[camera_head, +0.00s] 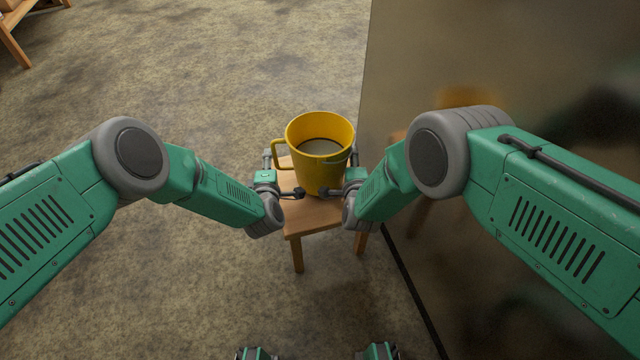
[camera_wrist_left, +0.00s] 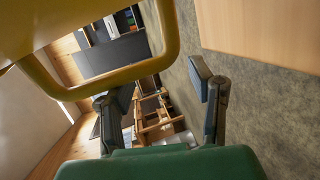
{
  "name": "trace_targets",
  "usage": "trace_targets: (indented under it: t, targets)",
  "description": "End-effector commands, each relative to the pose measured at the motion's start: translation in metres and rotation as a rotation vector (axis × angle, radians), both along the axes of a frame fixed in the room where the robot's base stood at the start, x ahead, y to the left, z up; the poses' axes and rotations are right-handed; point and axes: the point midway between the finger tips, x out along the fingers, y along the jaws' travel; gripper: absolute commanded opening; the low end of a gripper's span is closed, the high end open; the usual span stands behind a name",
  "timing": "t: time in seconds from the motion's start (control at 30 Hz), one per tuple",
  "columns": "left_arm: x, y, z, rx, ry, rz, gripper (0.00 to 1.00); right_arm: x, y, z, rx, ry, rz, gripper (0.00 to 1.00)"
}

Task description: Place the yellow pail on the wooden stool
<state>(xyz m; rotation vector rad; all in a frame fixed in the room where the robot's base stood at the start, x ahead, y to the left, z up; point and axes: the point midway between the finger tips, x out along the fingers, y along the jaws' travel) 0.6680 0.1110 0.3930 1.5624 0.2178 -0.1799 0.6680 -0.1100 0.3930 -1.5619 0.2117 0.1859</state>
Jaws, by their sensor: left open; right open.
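The yellow pail (camera_head: 318,171) is upright over the seat of the wooden stool (camera_head: 308,219); I cannot tell whether its base touches the seat. Its rim is open and greyish liquid shows inside. My left gripper (camera_head: 283,175) is open beside the pail's handle side. In the left wrist view the pail's handle (camera_wrist_left: 172,40) loops close to the open left fingers (camera_wrist_left: 160,88), and a wooden surface, likely the stool (camera_wrist_left: 265,30), fills the upper right corner. My right gripper (camera_head: 346,174) is open at the pail's right side, its fingers partly hidden.
A large brownish reflective metal panel (camera_head: 510,90) stands close on the right, beside my right arm. A wooden bench (camera_head: 14,38) is in the far upper left corner. The mottled floor (camera_head: 215,60) is clear on the left and behind the stool.

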Motion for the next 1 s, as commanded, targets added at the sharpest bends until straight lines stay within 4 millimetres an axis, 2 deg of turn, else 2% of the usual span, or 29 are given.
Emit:
trace_targets:
  t: [0.03, 0.57, 0.73, 0.87, 0.9, 0.93, 1.0]
  targets:
    - [-0.003, -0.019, 0.0, -0.007, 0.0, -0.033, 0.52, -0.002, 0.019, 0.0, 0.005, -0.004, 0.032, 0.52]
    - [-0.004, -0.02, -0.025, -0.007, 0.005, -0.034, 0.52, -0.003, 0.019, -0.025, 0.004, 0.002, 0.032, 0.52]
    - [-0.004, -0.012, -0.024, -0.006, 0.005, -0.035, 0.52, -0.003, 0.011, -0.024, 0.002, 0.002, 0.032, 0.52]
    - [-0.003, 0.002, -0.024, -0.005, 0.003, -0.032, 0.52, -0.002, -0.003, -0.024, 0.002, 0.0, 0.029, 0.52]
    - [-0.003, 0.007, -0.024, -0.004, 0.002, -0.031, 0.64, -0.002, -0.008, -0.023, 0.002, 0.0, 0.028, 0.52]
    - [-0.002, 0.011, -0.024, -0.004, 0.001, -0.03, 0.71, -0.002, -0.012, -0.023, 0.002, -0.001, 0.027, 0.52]
    - [-0.002, 0.017, -0.024, -0.005, 0.001, -0.029, 0.71, -0.002, -0.018, -0.024, 0.003, 0.0, 0.026, 0.52]
